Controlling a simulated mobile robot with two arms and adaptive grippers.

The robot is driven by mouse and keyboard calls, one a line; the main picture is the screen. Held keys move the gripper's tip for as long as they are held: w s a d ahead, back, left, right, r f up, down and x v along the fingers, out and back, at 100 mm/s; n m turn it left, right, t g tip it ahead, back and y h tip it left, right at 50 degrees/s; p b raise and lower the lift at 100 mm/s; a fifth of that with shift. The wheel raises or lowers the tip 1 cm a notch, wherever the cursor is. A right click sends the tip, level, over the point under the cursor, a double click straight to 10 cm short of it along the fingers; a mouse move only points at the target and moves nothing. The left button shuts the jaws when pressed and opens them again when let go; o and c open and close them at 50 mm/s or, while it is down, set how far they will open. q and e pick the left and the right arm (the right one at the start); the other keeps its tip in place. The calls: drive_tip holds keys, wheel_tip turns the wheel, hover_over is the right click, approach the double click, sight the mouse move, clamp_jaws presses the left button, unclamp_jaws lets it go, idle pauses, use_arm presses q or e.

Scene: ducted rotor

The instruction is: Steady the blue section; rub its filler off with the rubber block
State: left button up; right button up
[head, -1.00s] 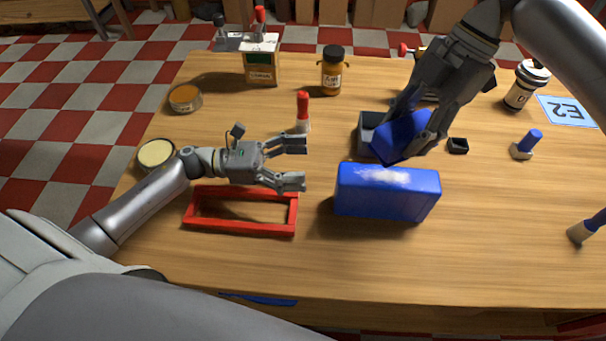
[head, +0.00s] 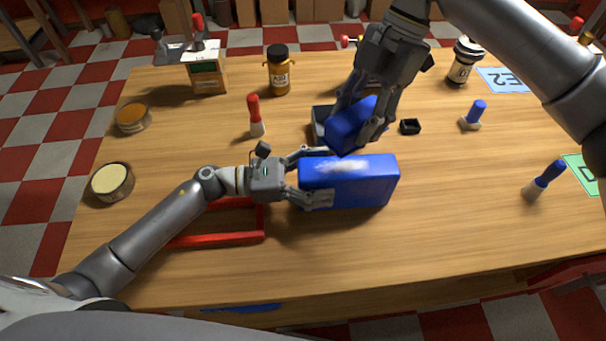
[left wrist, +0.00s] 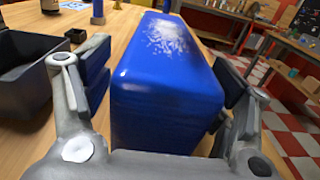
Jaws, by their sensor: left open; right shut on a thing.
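The blue section (head: 360,182) is a long blue block standing on the table, with a whitish filler patch (head: 341,167) on its top. It also fills the middle of the left wrist view (left wrist: 165,95), with the filler (left wrist: 167,37) toward its far end. My left gripper (head: 318,174) is open, its fingers on either side of the section's left end. My right gripper (head: 363,118) is shut on the blue rubber block (head: 350,128), held just above and behind the section, apart from the filler.
A dark open tray (head: 318,124) stands behind the section, partly hidden by the rubber block. A red frame (head: 215,239) lies under my left arm. A red-handled brush (head: 255,117) and a small black box (head: 410,127) stand nearby. The table front right is clear.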

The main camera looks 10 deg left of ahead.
use_arm(q)
drive_tip(key=shift+d, duration=0.25)
drive_tip(key=c, duration=1.1)
idle(0.4)
